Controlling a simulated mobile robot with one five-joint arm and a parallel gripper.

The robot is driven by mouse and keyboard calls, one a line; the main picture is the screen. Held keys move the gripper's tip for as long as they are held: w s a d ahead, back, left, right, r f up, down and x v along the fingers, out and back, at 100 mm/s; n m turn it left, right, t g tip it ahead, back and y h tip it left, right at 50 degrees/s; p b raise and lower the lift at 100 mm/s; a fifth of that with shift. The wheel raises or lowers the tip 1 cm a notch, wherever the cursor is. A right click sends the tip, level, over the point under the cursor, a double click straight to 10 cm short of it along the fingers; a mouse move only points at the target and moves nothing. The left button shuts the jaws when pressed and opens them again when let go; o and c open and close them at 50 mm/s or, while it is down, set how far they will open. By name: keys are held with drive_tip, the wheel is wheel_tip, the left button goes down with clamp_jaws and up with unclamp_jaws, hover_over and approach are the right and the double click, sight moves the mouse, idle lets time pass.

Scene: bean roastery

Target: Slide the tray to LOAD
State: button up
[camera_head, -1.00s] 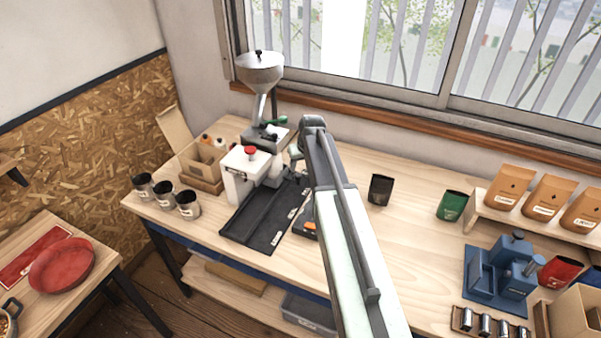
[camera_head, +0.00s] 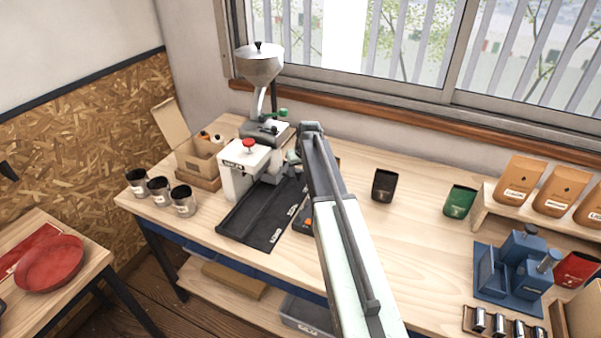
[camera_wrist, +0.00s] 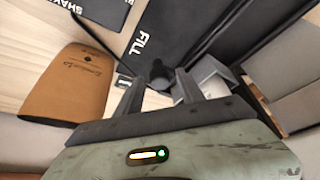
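A long black track (camera_head: 240,218) lies on the bench beside the white machine (camera_head: 240,180) with a red knob. A LOAD label (camera_head: 275,236) is at its front end; the wrist view shows FILL (camera_wrist: 150,38) and SHAKE labels. My gripper (camera_wrist: 157,85) is at the machine's right side, its fingers apart. A dark knob (camera_wrist: 160,75) shows between or just beyond the fingertips; contact cannot be told. A small grey-white block (camera_wrist: 212,75) beside it may be part of the tray. The tray itself is not clearly distinguishable. My arm hides part of the area right of the track.
Several dark cups (camera_head: 160,190) stand left of the machine by an open cardboard box (camera_head: 197,160). A hopper grinder (camera_head: 260,65) stands behind. A black bag (camera_head: 384,185), a green bag (camera_head: 459,201) and a blue fixture (camera_head: 513,273) are right.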

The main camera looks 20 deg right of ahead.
clamp_jaws()
idle(1.1)
